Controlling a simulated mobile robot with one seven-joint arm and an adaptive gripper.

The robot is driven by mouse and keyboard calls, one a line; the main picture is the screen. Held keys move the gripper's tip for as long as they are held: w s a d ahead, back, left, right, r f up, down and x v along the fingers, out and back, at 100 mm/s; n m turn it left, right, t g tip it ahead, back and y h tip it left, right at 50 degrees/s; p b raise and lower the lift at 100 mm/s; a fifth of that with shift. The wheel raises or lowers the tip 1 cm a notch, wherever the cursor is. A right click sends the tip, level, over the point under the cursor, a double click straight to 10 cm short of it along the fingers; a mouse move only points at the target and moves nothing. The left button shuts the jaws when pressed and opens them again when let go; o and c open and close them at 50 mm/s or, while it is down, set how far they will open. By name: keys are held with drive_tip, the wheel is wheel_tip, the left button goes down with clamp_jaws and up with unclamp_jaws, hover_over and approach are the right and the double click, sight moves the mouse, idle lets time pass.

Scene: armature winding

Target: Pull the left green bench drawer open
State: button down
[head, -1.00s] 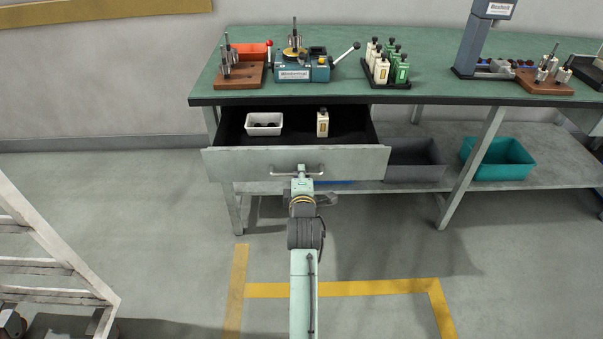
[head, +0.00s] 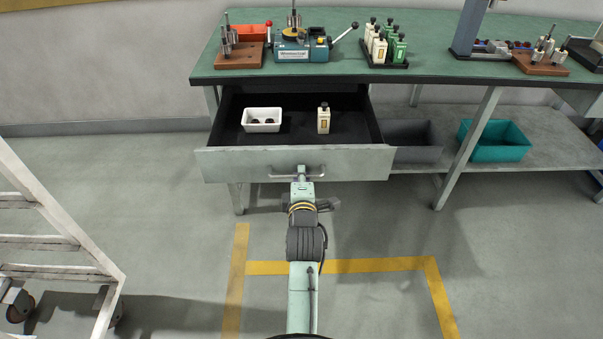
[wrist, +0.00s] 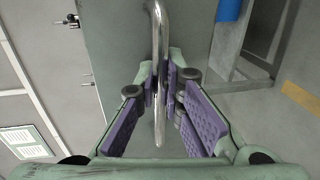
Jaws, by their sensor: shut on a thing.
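The left bench drawer (head: 230,165) is pulled out from under the green bench top (head: 420,80), and its dark inside shows. Its front is pale grey-green with a metal bar handle (head: 282,176). My gripper (head: 301,174) is at the middle of this handle. In the wrist view my gripper (wrist: 160,82) has its purple-padded fingers closed around the shiny bar (wrist: 158,125).
A winding device (head: 302,48), wooden blocks with metal pins and a rack of cream and green containers (head: 385,45) stand on the bench. Grey (head: 410,140) and teal (head: 494,140) bins sit on the lower shelf. A white rack (head: 60,240) stands at left. The floor between is clear.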

drive_tip(key=c, duration=2)
unclamp_jaws()
drive_tip(key=shift+o, duration=0.2)
drive_tip(key=v, duration=0.7)
drive_tip(key=shift+s, duration=0.3)
